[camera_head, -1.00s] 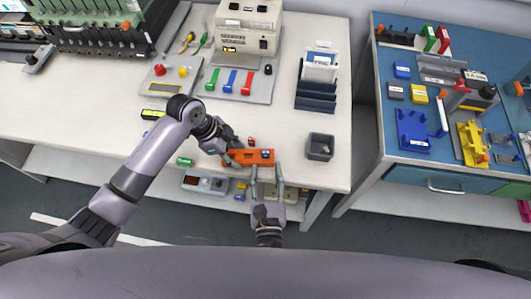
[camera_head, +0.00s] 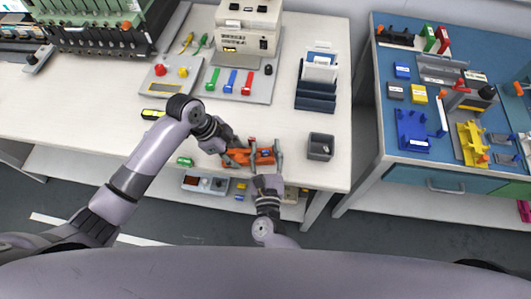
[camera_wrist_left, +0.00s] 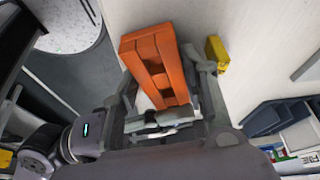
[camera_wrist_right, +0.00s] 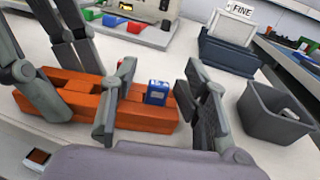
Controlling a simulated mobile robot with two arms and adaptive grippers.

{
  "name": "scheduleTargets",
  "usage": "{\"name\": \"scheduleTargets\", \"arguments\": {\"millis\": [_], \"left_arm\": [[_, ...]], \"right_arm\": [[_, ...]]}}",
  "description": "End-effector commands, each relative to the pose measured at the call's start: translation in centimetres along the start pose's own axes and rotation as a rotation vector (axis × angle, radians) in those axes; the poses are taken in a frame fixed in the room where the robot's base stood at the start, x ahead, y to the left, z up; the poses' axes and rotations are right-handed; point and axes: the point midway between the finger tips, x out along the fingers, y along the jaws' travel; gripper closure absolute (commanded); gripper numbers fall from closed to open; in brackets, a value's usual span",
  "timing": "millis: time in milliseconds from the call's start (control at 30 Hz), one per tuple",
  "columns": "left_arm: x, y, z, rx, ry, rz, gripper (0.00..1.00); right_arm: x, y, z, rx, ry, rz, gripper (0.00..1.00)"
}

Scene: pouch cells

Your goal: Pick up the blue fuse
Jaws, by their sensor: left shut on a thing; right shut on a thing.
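The blue fuse (camera_wrist_right: 157,92) sits upright at the right end of the orange holder (camera_wrist_right: 75,105) in the right wrist view. In the head view the blue fuse (camera_head: 265,153) is small and partly hidden. My left gripper (camera_head: 230,157) is shut on the left part of the orange holder, which also shows in the left wrist view (camera_wrist_left: 152,55). My right gripper (camera_head: 266,155) has a finger on each side of the blue fuse, over the holder's right end. The exact contact of its fingertips is unclear.
A small red piece (camera_wrist_right: 120,62) is behind the holder. A dark grey bin (camera_head: 320,147) stands to the right. A dark rack (camera_head: 316,90) and a grey tray with coloured pieces (camera_head: 258,92) are farther back. The holder is near the bench's front edge.

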Motion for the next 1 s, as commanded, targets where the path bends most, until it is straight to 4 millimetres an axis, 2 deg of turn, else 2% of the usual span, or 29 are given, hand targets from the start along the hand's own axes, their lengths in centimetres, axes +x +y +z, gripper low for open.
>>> {"name": "scheduleTargets", "arguments": {"millis": [33,467,867,1000], "left_arm": [[0.27,0.46,-0.30,0.010,0.006,0.012,0.89],[0.33,0.52,-0.44,0.012,0.009,0.013,0.89],[0.29,0.43,-0.50,0.011,0.011,0.011,0.89],[0.27,0.39,-0.51,0.010,0.011,0.009,0.89]], "right_arm": [[-0.38,0.05,-1.08,0.002,0.024,0.008,0.67],[-0.51,0.18,-1.17,0.003,0.026,0.010,0.95],[-0.58,0.22,-1.13,0.003,0.027,0.010,0.96],[-0.60,0.27,-0.34,0.006,0.025,0.010,0.96]]}}
